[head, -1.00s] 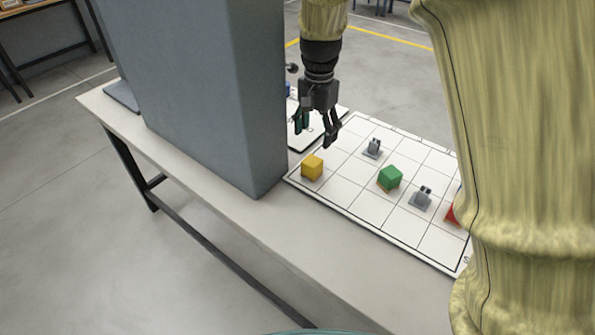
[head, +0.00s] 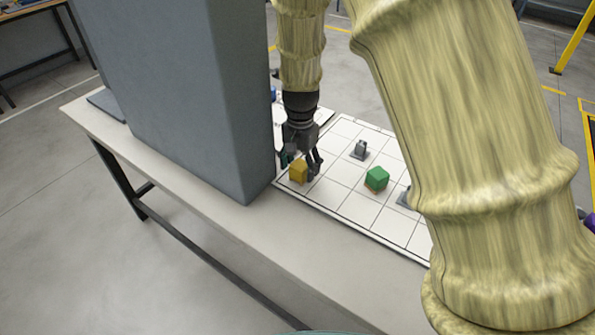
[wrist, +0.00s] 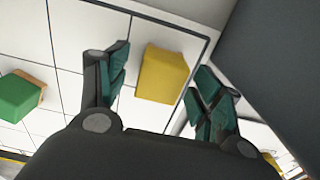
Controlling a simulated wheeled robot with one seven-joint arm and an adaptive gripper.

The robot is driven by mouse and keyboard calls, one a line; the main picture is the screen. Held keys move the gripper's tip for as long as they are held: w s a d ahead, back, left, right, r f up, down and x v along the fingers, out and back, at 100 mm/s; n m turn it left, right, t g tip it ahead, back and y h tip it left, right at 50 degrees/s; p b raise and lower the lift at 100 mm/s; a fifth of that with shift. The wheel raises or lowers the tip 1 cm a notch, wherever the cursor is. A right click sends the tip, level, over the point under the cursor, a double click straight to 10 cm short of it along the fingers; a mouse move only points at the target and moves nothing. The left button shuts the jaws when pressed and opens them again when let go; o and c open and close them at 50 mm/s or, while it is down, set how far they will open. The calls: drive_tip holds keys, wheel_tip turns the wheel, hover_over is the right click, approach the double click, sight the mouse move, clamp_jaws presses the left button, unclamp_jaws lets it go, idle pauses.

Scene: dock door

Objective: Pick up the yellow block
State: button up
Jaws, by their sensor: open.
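The yellow block (head: 298,172) sits on the white gridded board (head: 352,208), near the board's left corner and close to the grey column. In the wrist view the yellow block (wrist: 163,74) lies ahead of and between the two teal-padded fingers. My gripper (head: 302,162) is open and low over the board, just behind the block in the head view. In the wrist view my gripper (wrist: 160,85) has a finger on either side of the block with gaps showing. It holds nothing. I cannot tell the exact height of the fingertips.
A tall grey column (head: 200,90) stands on the table just left of the yellow block; it fills the upper right of the wrist view. A green block (head: 376,179) and a grey fixture (head: 360,150) are on the board to the right. The table's front edge is clear.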

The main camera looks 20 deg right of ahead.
drive_tip(key=shift+f, duration=0.3)
drive_tip(key=c, duration=1.1)
